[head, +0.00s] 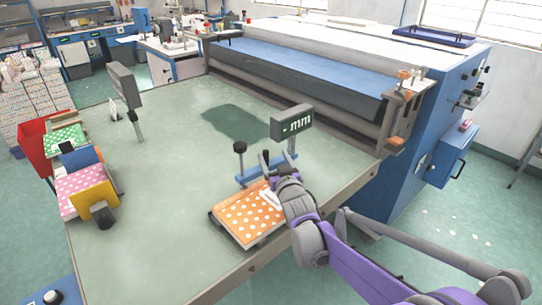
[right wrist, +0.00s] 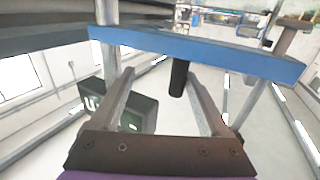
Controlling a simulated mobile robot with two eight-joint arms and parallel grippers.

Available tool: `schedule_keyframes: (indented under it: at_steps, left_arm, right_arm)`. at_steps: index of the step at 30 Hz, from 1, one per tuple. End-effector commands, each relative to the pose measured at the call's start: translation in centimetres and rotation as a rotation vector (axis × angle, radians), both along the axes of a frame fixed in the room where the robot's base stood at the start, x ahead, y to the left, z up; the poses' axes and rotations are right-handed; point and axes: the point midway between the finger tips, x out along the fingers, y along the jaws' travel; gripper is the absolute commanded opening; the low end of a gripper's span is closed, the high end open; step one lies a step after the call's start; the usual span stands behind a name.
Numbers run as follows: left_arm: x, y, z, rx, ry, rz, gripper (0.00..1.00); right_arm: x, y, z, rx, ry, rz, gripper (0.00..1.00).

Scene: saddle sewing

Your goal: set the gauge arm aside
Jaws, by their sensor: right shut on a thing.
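The gauge arm (head: 253,174) is a blue bar with a black-knobbed post at its left end, near the right side of the green table. It crosses the right wrist view as a wide blue bar (right wrist: 200,50). My right gripper (head: 272,163) is at its right part, shut on it; in the wrist view its fingertips (right wrist: 160,73) meet the bar's near edge, with a dark cylinder between them. A grey display marked "mm" (head: 291,123) stands behind on a post. My left gripper is not in view.
An orange dotted pad (head: 248,214) lies just in front of the gauge arm. Dotted pads with yellow and blue blocks (head: 84,184) and a second display post (head: 123,80) stand at the left. The blue machine (head: 310,70) borders the back. The table middle (head: 165,190) is clear.

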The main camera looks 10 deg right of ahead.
Motion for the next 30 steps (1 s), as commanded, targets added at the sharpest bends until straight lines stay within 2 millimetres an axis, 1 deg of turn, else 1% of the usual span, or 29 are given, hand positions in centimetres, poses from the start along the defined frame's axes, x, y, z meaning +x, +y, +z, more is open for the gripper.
schedule_keyframes:
  at_steps: [1,30]
  left_arm:
    - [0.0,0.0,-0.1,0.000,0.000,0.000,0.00]
    - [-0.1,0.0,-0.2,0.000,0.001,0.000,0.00]
  right_arm:
    - [-0.4,-0.5,0.0,0.000,-0.001,-0.007,0.55]
    - [-7.2,-0.1,0.0,-0.001,-0.001,-0.001,0.55]
